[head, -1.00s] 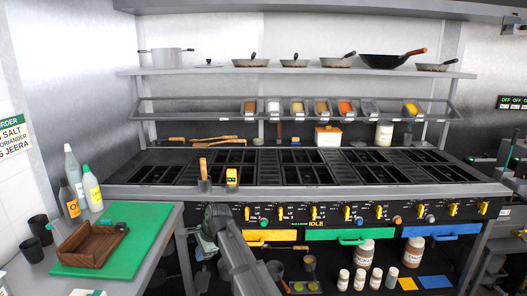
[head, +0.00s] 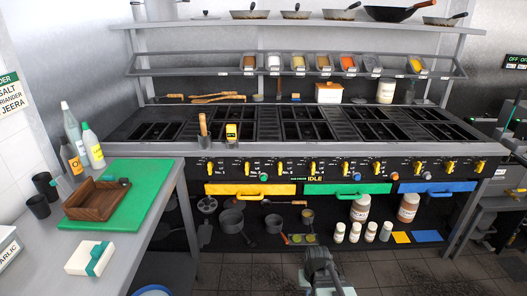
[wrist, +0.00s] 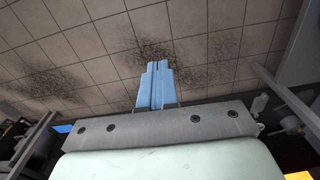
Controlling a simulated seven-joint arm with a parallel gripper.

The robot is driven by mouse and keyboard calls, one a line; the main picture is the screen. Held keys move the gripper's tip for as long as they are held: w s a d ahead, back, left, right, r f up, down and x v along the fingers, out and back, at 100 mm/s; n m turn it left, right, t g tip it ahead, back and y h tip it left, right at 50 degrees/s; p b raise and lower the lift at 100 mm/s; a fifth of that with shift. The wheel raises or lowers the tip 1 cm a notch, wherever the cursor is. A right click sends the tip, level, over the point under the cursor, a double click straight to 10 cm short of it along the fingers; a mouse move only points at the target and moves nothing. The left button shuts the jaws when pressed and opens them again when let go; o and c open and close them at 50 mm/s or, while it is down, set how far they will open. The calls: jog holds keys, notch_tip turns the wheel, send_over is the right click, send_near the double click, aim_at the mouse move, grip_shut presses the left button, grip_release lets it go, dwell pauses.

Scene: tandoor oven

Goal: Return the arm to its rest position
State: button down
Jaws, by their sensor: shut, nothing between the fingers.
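My gripper (wrist: 157,68) shows in the wrist view with its two blue fingers pressed together and nothing between them. Bare floor tiles (wrist: 215,45) with dark stains lie beyond the fingertips. In the head view, part of my arm (head: 322,268) shows low at the bottom, right of the middle, in front of the range and over the tiled floor. The gripper fingers cannot be made out in the head view.
The range (head: 290,165) with its knobs and coloured drawers stands ahead. Pots (head: 232,220) and jars (head: 360,207) sit on the shelf below. A side counter at left holds a green board (head: 140,210) and a wooden box (head: 97,199). Floor (head: 260,275) around the arm looks clear.

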jog(key=s+f+g, duration=0.3)
jog(key=s+f, duration=0.7)
jog(key=s, duration=0.5)
jog(key=s+f+g, duration=0.4)
jog(key=s+f, duration=0.7)
jog(key=s, duration=0.5)
jog(key=shift+d, duration=0.45)
